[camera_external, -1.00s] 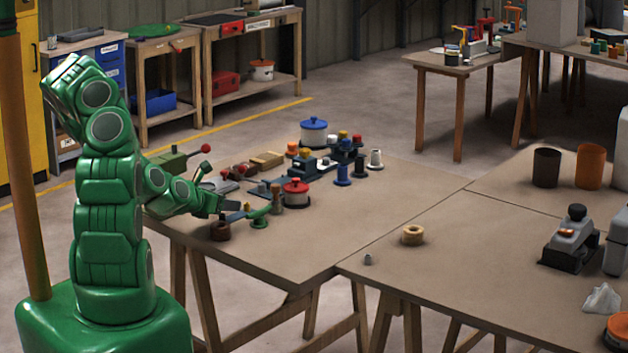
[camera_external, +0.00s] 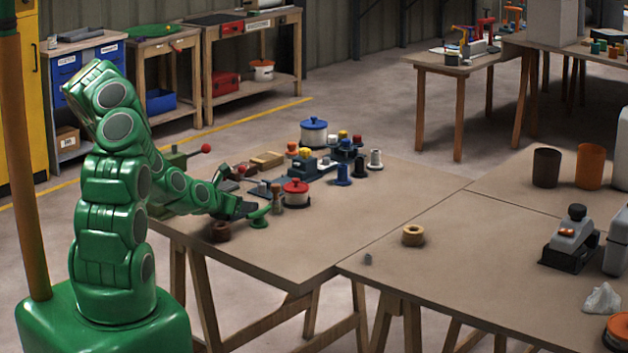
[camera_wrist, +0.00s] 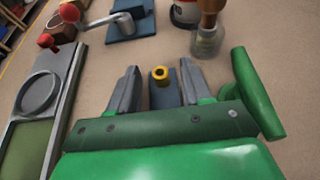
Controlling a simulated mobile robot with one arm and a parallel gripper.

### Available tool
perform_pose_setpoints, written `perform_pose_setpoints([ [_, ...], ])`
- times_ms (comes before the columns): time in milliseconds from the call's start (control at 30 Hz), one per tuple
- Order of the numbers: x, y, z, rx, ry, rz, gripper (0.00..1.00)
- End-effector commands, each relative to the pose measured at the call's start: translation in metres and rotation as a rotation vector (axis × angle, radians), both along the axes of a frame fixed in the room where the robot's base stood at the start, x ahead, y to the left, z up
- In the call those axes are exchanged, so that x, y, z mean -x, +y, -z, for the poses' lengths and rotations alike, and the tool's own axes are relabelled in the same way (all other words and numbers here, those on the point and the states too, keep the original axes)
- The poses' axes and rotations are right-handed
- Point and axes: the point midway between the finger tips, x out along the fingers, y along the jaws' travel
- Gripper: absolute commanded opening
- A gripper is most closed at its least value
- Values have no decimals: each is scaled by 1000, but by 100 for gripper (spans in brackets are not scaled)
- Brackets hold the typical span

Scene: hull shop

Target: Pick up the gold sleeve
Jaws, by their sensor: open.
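The gold sleeve (camera_wrist: 160,74) is a small yellow ring with a dark hole. In the wrist view it stands on a narrow blue-grey block (camera_wrist: 165,97), between my two fingers and close to the tip end. My gripper (camera_wrist: 158,70) is open, with one grey finger on each side and a visible gap to the sleeve. Whether the fingers are level with the sleeve I cannot tell. In the external view my gripper (camera_external: 246,208) is low over the near left part of the table, and the sleeve is hidden there.
A green curved piece (camera_wrist: 258,92) stands close to my right finger. A jar with a brown top (camera_wrist: 207,42) and a blue plate (camera_wrist: 130,22) lie beyond the fingertips. A long grey tray (camera_wrist: 62,95) is at left.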

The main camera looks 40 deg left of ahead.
Motion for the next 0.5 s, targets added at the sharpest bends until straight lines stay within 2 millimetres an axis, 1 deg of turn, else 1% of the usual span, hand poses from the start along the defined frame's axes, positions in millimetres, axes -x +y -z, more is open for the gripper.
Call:
perform_pose_setpoints([
  [100, -3, 0, 1, 0, 0, 0, 49],
  [333, -3, 0, 2, 1, 1, 1, 49],
  [367, -3, 0, 2, 1, 1, 1, 47],
  [500, -3, 0, 2, 1, 1, 1, 26],
])
